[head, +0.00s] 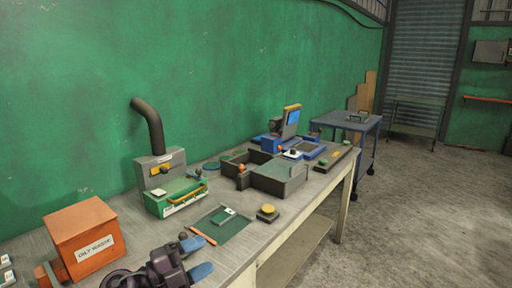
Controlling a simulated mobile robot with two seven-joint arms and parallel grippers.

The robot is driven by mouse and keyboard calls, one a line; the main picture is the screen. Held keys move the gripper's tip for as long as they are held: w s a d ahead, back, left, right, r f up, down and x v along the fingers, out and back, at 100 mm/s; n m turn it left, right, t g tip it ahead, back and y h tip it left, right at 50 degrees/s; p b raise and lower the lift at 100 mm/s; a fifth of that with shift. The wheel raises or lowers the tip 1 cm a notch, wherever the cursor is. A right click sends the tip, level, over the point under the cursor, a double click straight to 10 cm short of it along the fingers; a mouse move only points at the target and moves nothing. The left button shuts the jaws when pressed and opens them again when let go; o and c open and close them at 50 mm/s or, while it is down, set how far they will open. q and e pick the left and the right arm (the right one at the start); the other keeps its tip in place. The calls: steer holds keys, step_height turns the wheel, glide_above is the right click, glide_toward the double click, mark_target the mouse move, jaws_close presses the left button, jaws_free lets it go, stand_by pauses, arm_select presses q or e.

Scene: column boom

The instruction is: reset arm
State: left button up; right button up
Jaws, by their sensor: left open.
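My left gripper (197,258) shows at the bottom of the head view, a dark body with two blue fingertips. The fingers are apart and nothing shows between them. My right gripper is not in view.
A green mat (232,229) lies just beyond the gripper with a small green-and-white piece on it. A yellow-topped button (267,212), a green-and-grey machine with a black hose (178,194) and a dark divided tray (280,182) stand farther along. Concrete floor is clear at right.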

arm_select(q)
steer(key=s+a+f+n+t+y, duration=0.2)
steer(key=s+a+f+n+y, duration=0.25)
steer(key=a+n+y, duration=0.4)
steer(key=s+a+f+n+t+y, duration=0.3)
steer(key=s+a+n+y, duration=0.25)
steer(key=n+y, duration=0.65)
steer(key=s+f+n+g+h, duration=0.1)
steer(key=s+f+n+g, duration=0.2)
steer(key=s, duration=0.4)
steer(key=s+a+f+n+g+h, duration=0.1)
steer(key=s+f+g+h, duration=0.15)
steer(key=s+g, duration=0.35)
steer(key=s+f+n+g, duration=0.1)
steer(key=s+f+g, duration=0.1)
steer(key=s+f, duration=0.35)
steer(key=w+f+t+h, duration=0.1)
steer(key=w+f+t, duration=0.4)
steer(key=f+t, duration=0.2)
steer(key=shift+f, duration=0.65)
steer(key=shift+a+m, duration=0.15)
steer(key=shift+m, duration=0.1)
